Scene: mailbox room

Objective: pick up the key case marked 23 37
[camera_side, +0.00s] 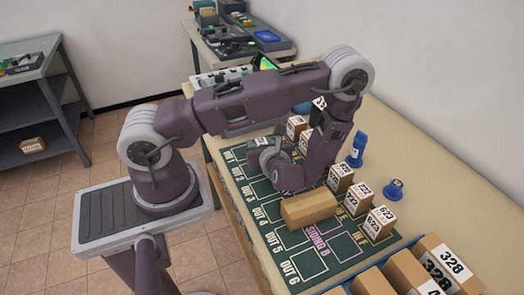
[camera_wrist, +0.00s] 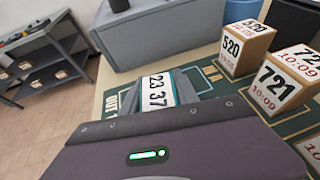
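The key case marked 23 37 (camera_wrist: 158,92) shows its white label upward in the wrist view, just beyond the purple hand of my gripper (camera_wrist: 157,112). Grey parts flank the label on both sides, and the hand hides the near part of the case. In the side view my gripper (camera_side: 272,158) is low over the green mat, near the OUT 1 and OUT 2 end. I cannot make out the fingertips or whether they touch the case.
A tan box (camera_side: 309,207) lies on the green mat (camera_side: 292,240). Several numbered cartons stand along the right, including 520 (camera_wrist: 246,48) and 721 (camera_wrist: 290,80). A large grey box (camera_wrist: 165,32) stands beyond the case. A blue bottle (camera_side: 357,149) stands behind the cartons.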

